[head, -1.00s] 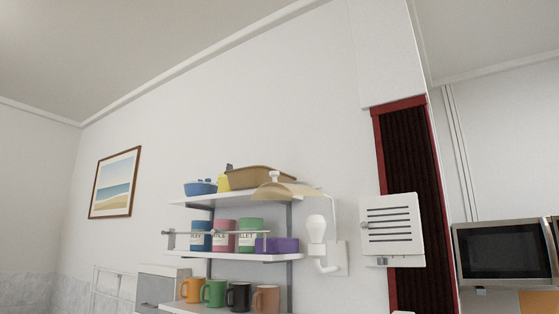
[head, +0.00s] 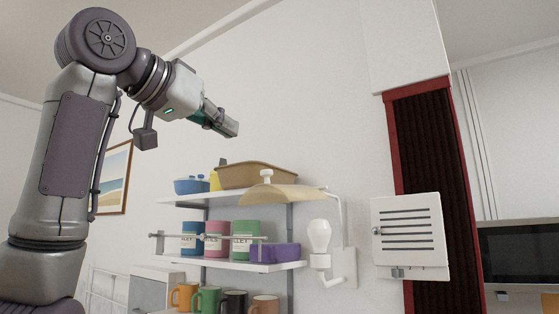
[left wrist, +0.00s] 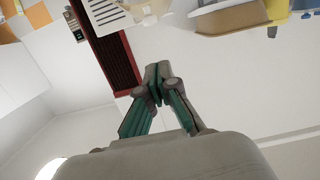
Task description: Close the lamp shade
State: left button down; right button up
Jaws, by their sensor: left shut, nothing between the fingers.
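The wall lamp has a white bulb (head: 319,235) on a bent white arm, with a tan, shallow lamp shade (head: 285,195) raised above and to the left of it, so the bulb is uncovered. A small white knob tops the shade. My left gripper (head: 230,129) is up and to the left of the shade in the head view, clear of it and touching nothing. Its fingers are together and empty in the left wrist view (left wrist: 157,76). My right gripper is not in view.
Shelves beside the lamp hold a brown dish (head: 257,175), a blue dish (head: 191,185), canisters (head: 247,241) and mugs (head: 207,300). A white slatted panel (head: 409,235) is right of the lamp. The wall above the shade is bare.

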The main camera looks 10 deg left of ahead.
pick_arm(q)
jog(key=d+r+p+x, duration=0.1)
jog(key=p+x, duration=0.5)
jog(key=x, duration=0.3)
jog(key=f, duration=0.3)
jog(key=shift+s+a+f, duration=0.35)
jog(key=shift+f, duration=0.05)
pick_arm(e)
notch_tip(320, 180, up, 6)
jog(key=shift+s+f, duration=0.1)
pick_arm(q)
jog(key=shift+w+d, duration=0.1)
jog(key=shift+d, duration=0.05)
